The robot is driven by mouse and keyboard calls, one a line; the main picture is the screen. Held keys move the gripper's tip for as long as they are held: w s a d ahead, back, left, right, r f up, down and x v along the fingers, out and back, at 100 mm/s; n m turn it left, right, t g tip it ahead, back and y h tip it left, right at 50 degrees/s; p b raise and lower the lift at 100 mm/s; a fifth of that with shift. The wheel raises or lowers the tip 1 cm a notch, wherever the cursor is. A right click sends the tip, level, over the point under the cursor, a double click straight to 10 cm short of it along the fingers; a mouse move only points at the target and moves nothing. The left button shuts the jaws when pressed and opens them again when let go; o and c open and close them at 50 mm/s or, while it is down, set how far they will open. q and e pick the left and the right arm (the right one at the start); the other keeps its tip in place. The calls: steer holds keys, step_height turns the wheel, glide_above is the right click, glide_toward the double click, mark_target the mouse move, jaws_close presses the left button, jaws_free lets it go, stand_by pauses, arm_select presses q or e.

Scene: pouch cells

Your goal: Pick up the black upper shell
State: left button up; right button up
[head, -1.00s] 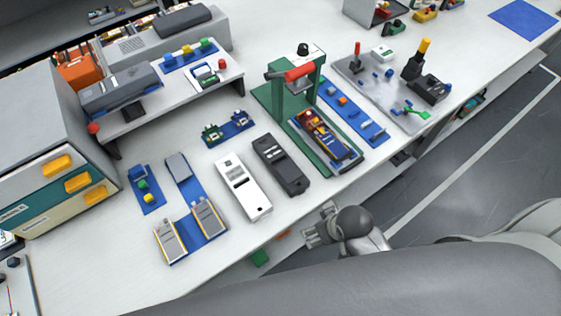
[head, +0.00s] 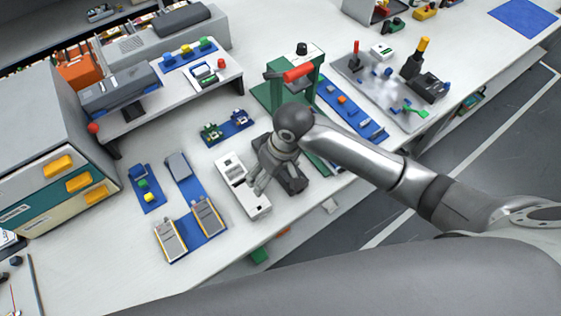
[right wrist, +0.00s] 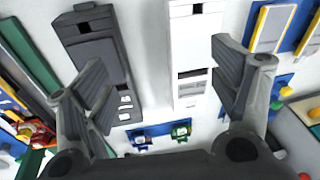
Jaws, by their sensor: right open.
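The black upper shell (head: 294,181) lies on the white table in the head view, partly hidden under my right gripper and wrist. In the right wrist view the black shell (right wrist: 95,47) lies at the left, near the left finger. My right gripper (head: 258,178) is open and empty above the black shell and the white shell (head: 228,168). In the right wrist view the gripper's fingers (right wrist: 165,88) are spread wide, and the white shell (right wrist: 190,50) shows between them, close to the right finger. My left gripper is not in view.
A green press (head: 275,98) with a red handle stands right behind the black shell. A blue mat (head: 240,128) with small parts lies behind the white shell. Blue trays with grey cells (head: 207,215) lie to the left. The table's front edge is clear.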

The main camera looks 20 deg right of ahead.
steer(key=w+d+r, duration=0.1)
steer(key=w+d+r+h, duration=0.1)
steer(key=d, duration=0.1)
steer(key=w+d+r+m+h, duration=0.1)
steer(key=d, duration=0.1)
steer(key=shift+w+d+g, duration=0.2)
steer(key=shift+w+g, duration=0.2)
steer(key=shift+d+f, duration=0.1)
steer(key=shift+d, duration=0.1)
step_height(320, 180, down, 5)
steer(key=shift+f+p, duration=0.1)
steer(key=shift+p, duration=0.3)
steer(key=shift+f+p, duration=0.75)
steer(key=shift+f, duration=1.9)
steer(key=c, duration=1.1)
